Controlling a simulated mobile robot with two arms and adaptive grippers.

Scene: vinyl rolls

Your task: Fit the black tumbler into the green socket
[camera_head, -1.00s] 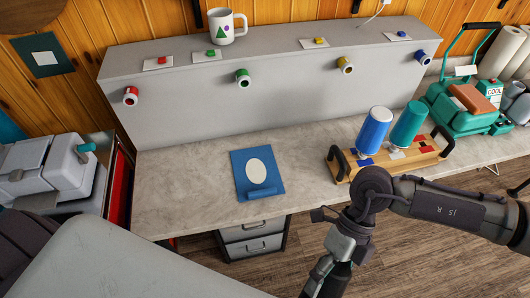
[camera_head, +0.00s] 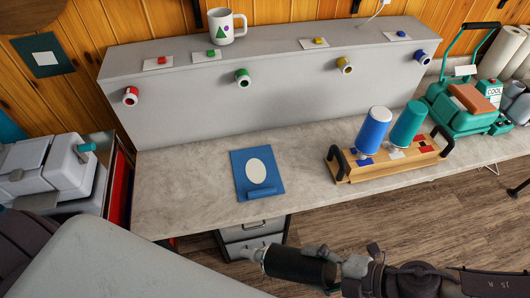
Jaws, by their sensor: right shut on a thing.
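The black tumbler (camera_head: 296,265) is in my right gripper (camera_head: 340,265), which is shut on it at the tumbler's right end. The tumbler lies nearly level in front of the workbench, over the drawers and floor, with its silver end pointing left. The green socket (camera_head: 243,77) is a short ring on the grey panel's front face, second from the left, and looks empty. The tumbler is well below and apart from it. My left gripper is not in view.
Red (camera_head: 131,96), yellow (camera_head: 345,65) and blue (camera_head: 422,57) sockets share the grey panel (camera_head: 190,99). A wooden rack (camera_head: 385,166) holds a blue and a teal tumbler. A blue pad (camera_head: 271,180) lies on the bench. A white mug (camera_head: 227,27) stands on the ledge.

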